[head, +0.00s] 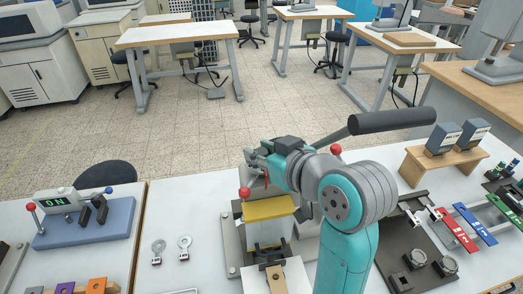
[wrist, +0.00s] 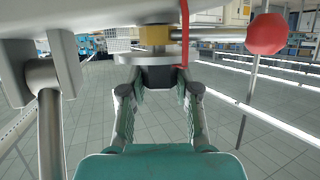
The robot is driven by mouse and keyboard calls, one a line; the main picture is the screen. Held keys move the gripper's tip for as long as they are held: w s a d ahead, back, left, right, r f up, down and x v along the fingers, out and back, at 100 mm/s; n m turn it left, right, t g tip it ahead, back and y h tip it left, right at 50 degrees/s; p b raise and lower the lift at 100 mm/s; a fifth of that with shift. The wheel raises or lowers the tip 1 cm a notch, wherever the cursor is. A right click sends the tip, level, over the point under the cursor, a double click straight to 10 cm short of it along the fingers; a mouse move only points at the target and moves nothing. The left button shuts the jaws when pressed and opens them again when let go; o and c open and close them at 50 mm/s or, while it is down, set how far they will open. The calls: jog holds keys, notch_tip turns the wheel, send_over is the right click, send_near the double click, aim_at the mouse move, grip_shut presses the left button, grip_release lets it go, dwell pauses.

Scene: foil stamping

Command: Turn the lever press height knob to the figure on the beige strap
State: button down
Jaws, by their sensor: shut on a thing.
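The lever press shows in the head view with its long black handle (head: 385,121) reaching right and its yellow plate (head: 268,208) below. In the wrist view, a dark height knob (wrist: 160,77) sits beneath a silver disc (wrist: 140,58) and a brass block. My gripper (wrist: 160,88) is shut on the knob, one finger on each side. In the head view my gripper (head: 262,163) is at the press's upper left, and the knob is hidden there. A beige strap (head: 276,280) with a dark spot lies in front of the press. No figure is readable on the strap or knob.
A blue fixture with a small display (head: 60,199) stands at left. Two metal ring tags (head: 184,248) lie on the white table. Dark tooling (head: 425,262), red and blue strips and a wooden stand (head: 440,165) crowd the right. A red ball (wrist: 267,34) is close at the wrist's right.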

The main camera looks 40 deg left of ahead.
dwell(0.3)
jog(key=c, duration=0.8)
grip_release()
jog(key=shift+d, duration=0.1)
jog(key=v, duration=1.2)
jog(key=shift+w, duration=0.1)
